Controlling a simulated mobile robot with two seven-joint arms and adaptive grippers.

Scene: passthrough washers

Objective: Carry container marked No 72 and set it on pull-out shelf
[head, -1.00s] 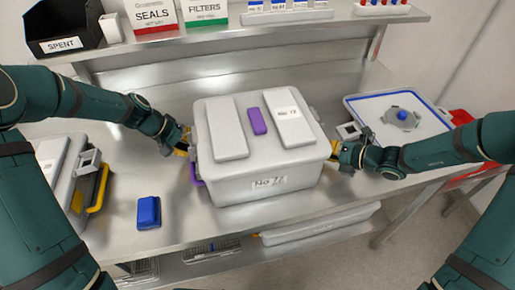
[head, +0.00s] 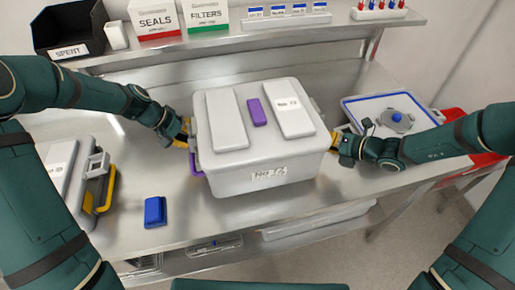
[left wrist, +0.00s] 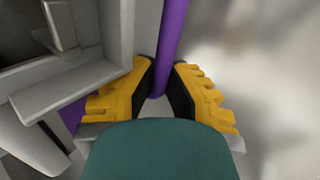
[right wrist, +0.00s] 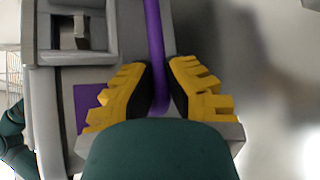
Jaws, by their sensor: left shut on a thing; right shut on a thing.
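The grey-white lidded container (head: 262,160) is at the middle of the steel bench in the head view. It has a handwritten front label, blurred but like No 72, and a purple patch on its lid. My left gripper (head: 184,135) is at its left side, shut on a purple handle bar (left wrist: 172,40). My right gripper (head: 337,147) is at its right side, shut on another purple handle bar (right wrist: 155,45). The container looks level; whether its base clears the bench I cannot tell. I cannot pick out a pull-out shelf for certain.
A blue block (head: 155,212) lies at front left, beside a grey case with yellow handle (head: 103,190). A blue-rimmed tray (head: 362,102) stands at right. A black SPENT bin (head: 68,30) is on the upper shelf. A pale tray (head: 320,220) and wire baskets are below the bench.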

